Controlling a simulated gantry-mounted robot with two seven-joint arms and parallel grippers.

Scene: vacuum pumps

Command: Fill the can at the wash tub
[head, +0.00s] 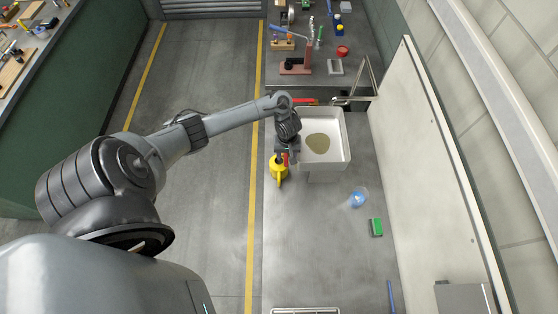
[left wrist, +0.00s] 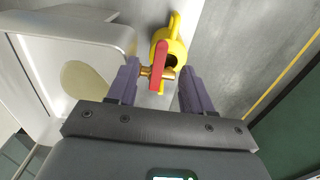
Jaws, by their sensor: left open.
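The white wash tub (head: 342,158) is set in the grey bench, with a murky tan patch at its bottom. Its near corner shows in the left wrist view (left wrist: 105,32). The yellow can (head: 279,175) stands at the tub's left side by the bench edge; in the left wrist view (left wrist: 176,48) it lies beyond my fingertips. My left gripper (head: 286,157) is open just above the can. A red lever on a brass stem (left wrist: 158,68) shows between its fingers, not gripped; I cannot tell what it is fixed to. My right gripper is not in view.
A metal tap (head: 350,99) is at the tub's far end. A blue-and-clear item (head: 358,197) and a green sponge (head: 376,227) lie on the bench nearer me. Tools and a red dish (head: 342,51) are at the back. A pale panel (head: 430,170) bounds the right.

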